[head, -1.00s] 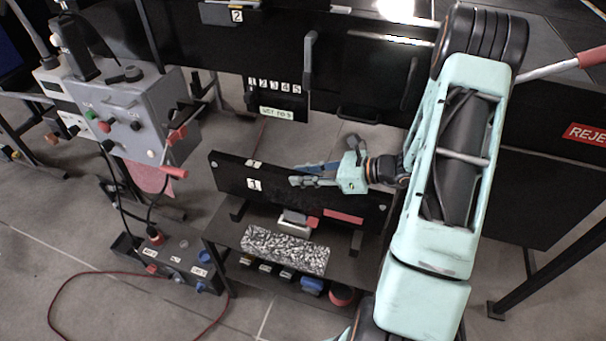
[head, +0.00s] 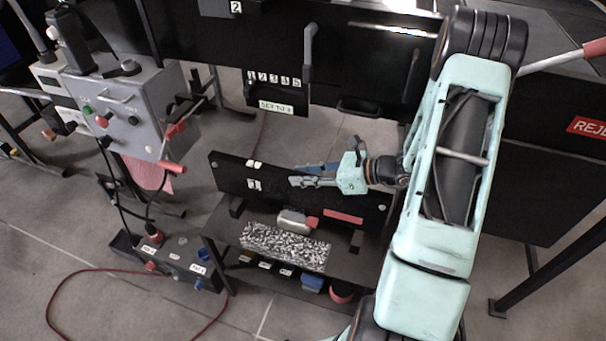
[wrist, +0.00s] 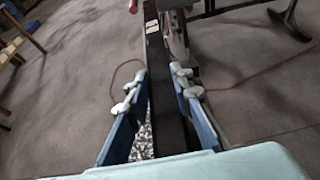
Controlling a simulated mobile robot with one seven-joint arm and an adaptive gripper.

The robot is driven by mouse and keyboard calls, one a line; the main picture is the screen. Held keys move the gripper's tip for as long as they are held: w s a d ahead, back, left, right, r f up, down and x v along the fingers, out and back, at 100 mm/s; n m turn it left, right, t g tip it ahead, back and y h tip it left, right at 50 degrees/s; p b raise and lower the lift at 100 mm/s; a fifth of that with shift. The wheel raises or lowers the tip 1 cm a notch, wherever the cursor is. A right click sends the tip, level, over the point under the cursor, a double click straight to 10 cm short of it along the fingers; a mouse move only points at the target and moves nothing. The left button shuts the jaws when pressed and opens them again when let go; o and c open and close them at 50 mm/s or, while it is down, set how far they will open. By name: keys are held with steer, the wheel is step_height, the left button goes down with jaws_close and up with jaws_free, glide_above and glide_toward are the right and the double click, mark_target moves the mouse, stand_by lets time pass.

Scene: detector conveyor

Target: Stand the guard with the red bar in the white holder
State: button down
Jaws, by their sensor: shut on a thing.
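In the wrist view, the blue-padded fingers of my gripper (wrist: 153,100) lie on both sides of the dark board (wrist: 168,125).
A black-and-white speckled block (head: 285,247) lies on the low table (head: 225,232). A grey control console (head: 130,105) with cables stands at left. Dark conveyor panels (head: 350,65) rise behind. A red cable (head: 75,280) loops over the floor. Open floor lies at lower left.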

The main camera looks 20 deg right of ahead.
steer(key=shift+f+b, duration=1.3)
steer(key=shift+f, duration=0.3)
steer(key=c, duration=1.8)
jaws_free()
steer(key=shift+o, duration=0.9)
steer(key=v, duration=1.2)
steer(key=shift+f, duration=0.1)
